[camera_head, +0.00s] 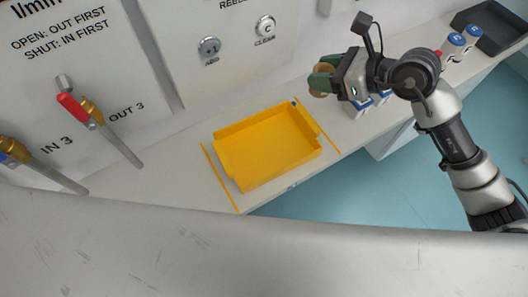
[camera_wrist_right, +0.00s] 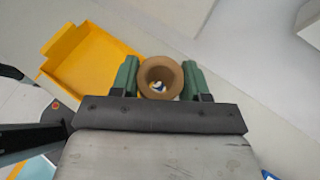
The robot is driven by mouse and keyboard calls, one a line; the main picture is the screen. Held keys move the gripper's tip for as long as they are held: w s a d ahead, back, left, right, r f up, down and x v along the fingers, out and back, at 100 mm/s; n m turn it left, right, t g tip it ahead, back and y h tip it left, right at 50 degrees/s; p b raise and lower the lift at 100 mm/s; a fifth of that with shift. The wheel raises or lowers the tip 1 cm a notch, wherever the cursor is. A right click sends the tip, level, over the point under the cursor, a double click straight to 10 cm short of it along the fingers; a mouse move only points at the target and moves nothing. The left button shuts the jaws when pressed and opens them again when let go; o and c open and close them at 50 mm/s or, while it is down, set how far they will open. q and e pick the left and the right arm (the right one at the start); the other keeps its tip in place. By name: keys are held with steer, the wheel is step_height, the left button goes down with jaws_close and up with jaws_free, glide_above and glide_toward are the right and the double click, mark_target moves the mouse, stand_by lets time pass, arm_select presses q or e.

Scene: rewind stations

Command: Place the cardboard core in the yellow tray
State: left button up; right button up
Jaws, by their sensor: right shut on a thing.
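The yellow tray (camera_head: 268,150) sits on the bench in the middle of the head view and looks empty. It also shows at the upper left of the right wrist view (camera_wrist_right: 85,72). My right gripper (camera_head: 318,80) is up and to the right of the tray in the head view. Its green fingers (camera_wrist_right: 160,80) are shut on the brown cardboard core (camera_wrist_right: 146,72), a short hollow tube whose open end faces the wrist camera. In the head view the core (camera_head: 316,93) is partly hidden by the fingers. My left gripper is out of view.
Orange lines mark the bench beside the tray. White bottles with blue caps (camera_head: 456,40) and a dark tray (camera_head: 495,30) are at the upper right. A panel with a red-handled valve (camera_head: 72,108) and knobs (camera_head: 209,47) stands behind. Bare bench surrounds the tray.

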steer(key=s+a+f+p, duration=0.1)
steer(key=s+a+f, duration=0.1)
steer(key=a, duration=0.1)
steer(key=s+a+f, duration=0.2)
steer(key=s+a, duration=0.1)
steer(key=s+a+f+p, duration=0.1)
steer(key=s+a+f, duration=0.1)
steer(key=a+f, duration=0.1)
steer(key=shift+s+p, duration=0.25)
steer(key=shift+p, duration=0.05)
steer(key=shift+f, duration=2.1)
steer(key=o, duration=0.9)
steer(key=shift+f, duration=0.1)
